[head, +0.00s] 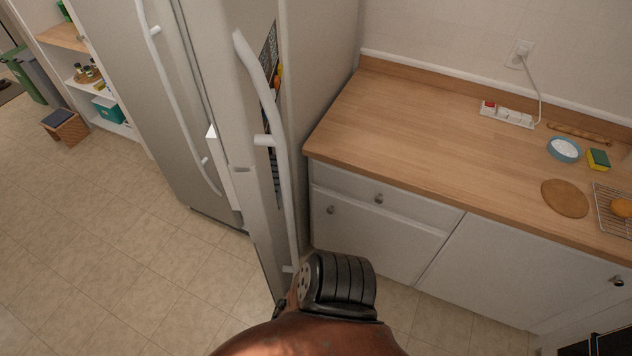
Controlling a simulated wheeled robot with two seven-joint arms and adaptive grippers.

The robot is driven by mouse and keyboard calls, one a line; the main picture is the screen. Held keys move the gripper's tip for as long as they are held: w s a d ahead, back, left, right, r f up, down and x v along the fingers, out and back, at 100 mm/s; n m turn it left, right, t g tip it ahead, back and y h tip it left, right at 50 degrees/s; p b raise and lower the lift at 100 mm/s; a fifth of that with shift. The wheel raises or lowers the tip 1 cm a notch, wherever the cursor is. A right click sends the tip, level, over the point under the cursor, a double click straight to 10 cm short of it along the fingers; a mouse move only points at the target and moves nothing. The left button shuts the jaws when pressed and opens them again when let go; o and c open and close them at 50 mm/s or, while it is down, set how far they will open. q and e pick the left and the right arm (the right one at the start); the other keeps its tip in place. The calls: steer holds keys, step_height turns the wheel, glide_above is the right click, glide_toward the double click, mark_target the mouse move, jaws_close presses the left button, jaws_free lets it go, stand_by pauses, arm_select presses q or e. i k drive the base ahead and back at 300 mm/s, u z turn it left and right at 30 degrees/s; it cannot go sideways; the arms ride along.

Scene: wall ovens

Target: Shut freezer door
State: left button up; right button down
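The tall grey fridge-freezer has two doors side by side. The left door (142,90) appears shut, with a long pale handle. The right door (225,70) stands ajar, with a gap along its left edge where a white inner part (220,165) shows. Its long curved handle (267,105) runs down the front beside a dark panel with an orange item. One of my arms rises from the bottom centre, its black ribbed joint overlapping the area near the handle's lower end. I cannot tell whether it touches the door. No gripper fingers can be made out.
A wooden counter (400,120) over white cabinets (375,235) stands close on the right, holding a power strip (507,115), a blue bowl (564,149) and a sponge (598,159). Tiled floor (110,240) is clear on the left. A small stool (63,126) stands farther back.

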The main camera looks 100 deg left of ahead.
mark_target(234, 46)
steer(key=u, duration=3.4)
steer(key=i, duration=0.5)
